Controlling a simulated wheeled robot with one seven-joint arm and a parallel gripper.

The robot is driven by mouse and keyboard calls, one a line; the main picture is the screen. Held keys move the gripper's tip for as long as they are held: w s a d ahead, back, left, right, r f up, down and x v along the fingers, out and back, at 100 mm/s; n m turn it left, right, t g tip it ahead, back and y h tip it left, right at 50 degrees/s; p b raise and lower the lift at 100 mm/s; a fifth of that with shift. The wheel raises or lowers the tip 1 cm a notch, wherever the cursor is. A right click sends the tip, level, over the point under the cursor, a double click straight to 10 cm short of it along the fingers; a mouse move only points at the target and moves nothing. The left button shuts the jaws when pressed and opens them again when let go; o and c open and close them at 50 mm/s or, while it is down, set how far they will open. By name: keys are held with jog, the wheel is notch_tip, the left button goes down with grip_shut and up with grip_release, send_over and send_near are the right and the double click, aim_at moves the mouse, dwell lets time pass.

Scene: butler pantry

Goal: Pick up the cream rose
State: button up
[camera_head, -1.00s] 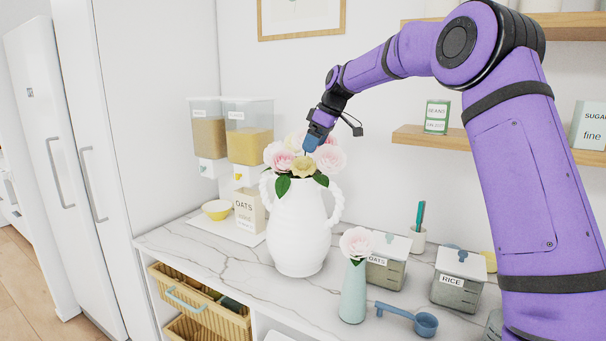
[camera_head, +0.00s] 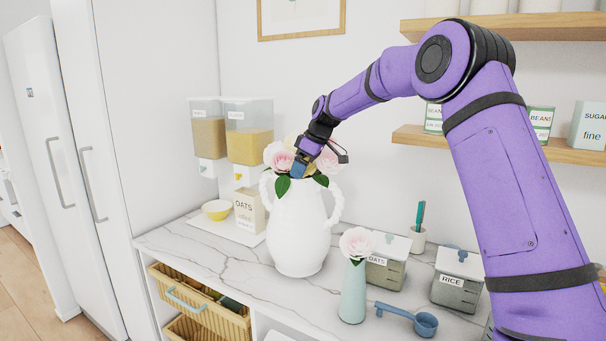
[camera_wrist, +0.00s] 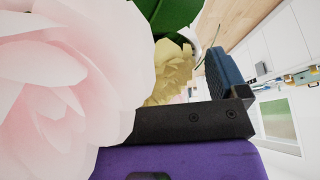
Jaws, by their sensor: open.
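The cream rose (camera_wrist: 172,72) shows pale yellow in the wrist view, partly hidden by a large pink rose (camera_wrist: 65,75) close to the camera. It is beside the blue pad of one finger of my gripper (camera_head: 299,169); the other finger is hidden. My gripper is open and reaches down among the flowers at the top of a white two-handled vase (camera_head: 298,235). In the head view my gripper covers the front middle of the bouquet, where the cream rose is. I cannot tell whether the rose lies between the fingers.
Pink roses (camera_head: 279,157) and green leaves crowd my gripper. A slim green vase (camera_head: 353,292) with one pink rose stands front right of the white vase. Grain dispensers (camera_head: 249,132) stand behind left. Lidded canisters (camera_head: 459,280) and a blue scoop (camera_head: 425,323) are to the right.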

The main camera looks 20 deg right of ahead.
jog(key=c, duration=1)
notch_tip(320, 180, up, 18)
dwell(0.5)
